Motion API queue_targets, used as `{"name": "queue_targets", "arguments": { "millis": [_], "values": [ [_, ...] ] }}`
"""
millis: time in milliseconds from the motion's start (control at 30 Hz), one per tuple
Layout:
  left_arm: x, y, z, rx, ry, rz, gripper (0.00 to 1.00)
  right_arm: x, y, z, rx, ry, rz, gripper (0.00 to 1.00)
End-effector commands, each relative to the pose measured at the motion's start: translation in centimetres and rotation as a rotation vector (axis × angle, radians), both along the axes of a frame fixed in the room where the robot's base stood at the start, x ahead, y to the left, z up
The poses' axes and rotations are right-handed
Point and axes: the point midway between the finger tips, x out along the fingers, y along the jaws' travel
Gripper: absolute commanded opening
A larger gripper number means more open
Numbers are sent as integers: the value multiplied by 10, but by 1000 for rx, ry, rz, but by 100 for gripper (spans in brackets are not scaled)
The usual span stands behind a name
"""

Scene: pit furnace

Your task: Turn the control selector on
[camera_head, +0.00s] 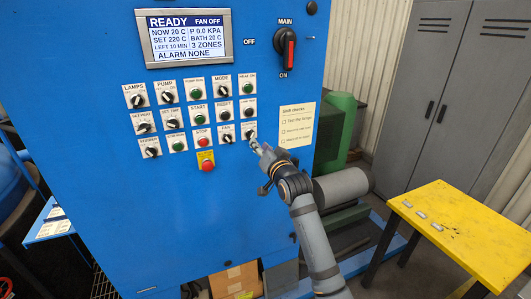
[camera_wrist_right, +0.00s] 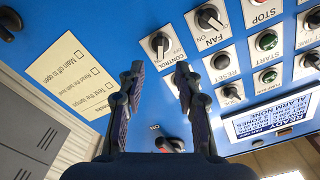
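The control selector (camera_head: 249,133) is a small black rotary knob on a white plate, at the right end of the lower row of controls on the blue panel. In the right wrist view the same control selector (camera_wrist_right: 160,45) shows clearly, with OFF and ON marks on its plate. My right gripper (camera_head: 258,149) is just below and right of it in the head view. In the wrist view my right gripper (camera_wrist_right: 159,76) is open, its two dark fingers apart with nothing between them, pointing at the selector. I cannot tell if they touch the plate. My left gripper is out of view.
The fan knob (camera_wrist_right: 210,18) sits beside the selector. A red emergency button (camera_head: 207,165) and the red main switch (camera_head: 286,50) are on the panel. The display (camera_head: 186,37) reads READY and FAN OFF. A yellow table (camera_head: 462,231) stands at right, grey lockers (camera_head: 440,80) behind.

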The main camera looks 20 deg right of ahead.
Motion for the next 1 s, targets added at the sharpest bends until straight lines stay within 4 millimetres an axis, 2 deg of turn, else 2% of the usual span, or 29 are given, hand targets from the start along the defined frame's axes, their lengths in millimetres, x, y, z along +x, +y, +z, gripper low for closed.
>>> {"name": "queue_targets", "arguments": {
  "millis": [100,300,800,867,900,967,1000],
  "values": [
    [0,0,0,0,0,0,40,-26,-1,-1,-1,1,1,34],
    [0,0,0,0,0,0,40,-49,-2,0,1,1,1,34],
    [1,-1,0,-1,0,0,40,-50,-2,-3,0,5,-1,34],
    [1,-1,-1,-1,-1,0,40,-47,-3,-17,-7,27,-2,34],
    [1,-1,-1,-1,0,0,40,-44,-4,-33,-16,53,-5,34],
    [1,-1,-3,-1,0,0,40,-38,-7,-71,-37,111,-10,34],
    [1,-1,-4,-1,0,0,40,-36,-10,-102,-55,159,-14,34]
  ]
}}
